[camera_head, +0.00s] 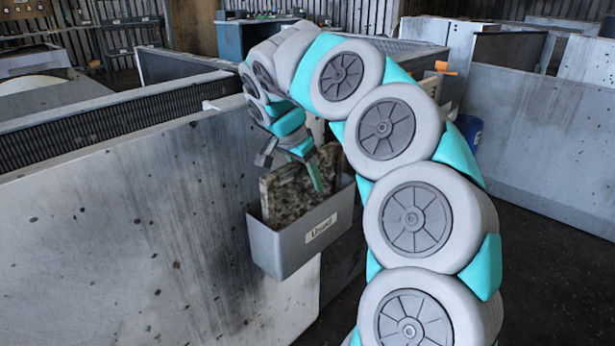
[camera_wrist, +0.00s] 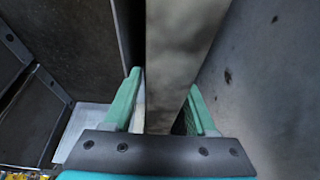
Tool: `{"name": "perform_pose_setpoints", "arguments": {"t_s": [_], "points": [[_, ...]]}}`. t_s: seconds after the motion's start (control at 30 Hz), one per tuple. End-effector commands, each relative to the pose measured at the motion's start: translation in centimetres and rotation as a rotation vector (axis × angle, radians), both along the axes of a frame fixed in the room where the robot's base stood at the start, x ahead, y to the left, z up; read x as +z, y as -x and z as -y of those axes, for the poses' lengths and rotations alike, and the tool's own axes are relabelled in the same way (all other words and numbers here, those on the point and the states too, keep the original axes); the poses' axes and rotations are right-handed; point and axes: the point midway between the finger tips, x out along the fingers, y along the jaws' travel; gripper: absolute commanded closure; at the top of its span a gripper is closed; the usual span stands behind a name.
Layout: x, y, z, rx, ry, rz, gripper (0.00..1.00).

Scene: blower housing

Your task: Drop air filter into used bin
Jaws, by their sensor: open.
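The air filter (camera_head: 290,197), a dirty, mottled brown panel, stands upright and slightly tilted in the grey bin labelled "Used" (camera_head: 290,258). Its upper part sticks out above the rim; its lower part is hidden inside. My gripper (camera_head: 292,172) is at the filter's top edge, with one teal finger in front of the filter's near face. In the wrist view, my gripper (camera_wrist: 163,95) has its two teal fingers spread apart. A blurred grey-brown strip, seemingly the filter (camera_wrist: 180,50), lies between them. I cannot tell whether a finger touches it.
A large stained grey panel (camera_head: 130,220) stands just left of the bin; a grey wall with dark spots (camera_wrist: 265,85) is close on the right in the wrist view. A blue bucket (camera_head: 468,130) stands behind my arm. Open dark floor (camera_head: 545,270) lies at right.

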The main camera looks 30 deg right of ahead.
Motion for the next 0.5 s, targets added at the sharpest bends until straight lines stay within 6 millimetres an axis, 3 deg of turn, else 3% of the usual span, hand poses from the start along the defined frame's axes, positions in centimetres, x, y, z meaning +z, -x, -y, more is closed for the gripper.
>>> {"name": "perform_pose_setpoints", "arguments": {"t_s": [0.33,0.5], "points": [[0.6,-0.1,0.1,-0.002,0.003,0.001,0.43],[3.6,0.2,-1.0,0.002,-0.001,0.003,0.43]]}}
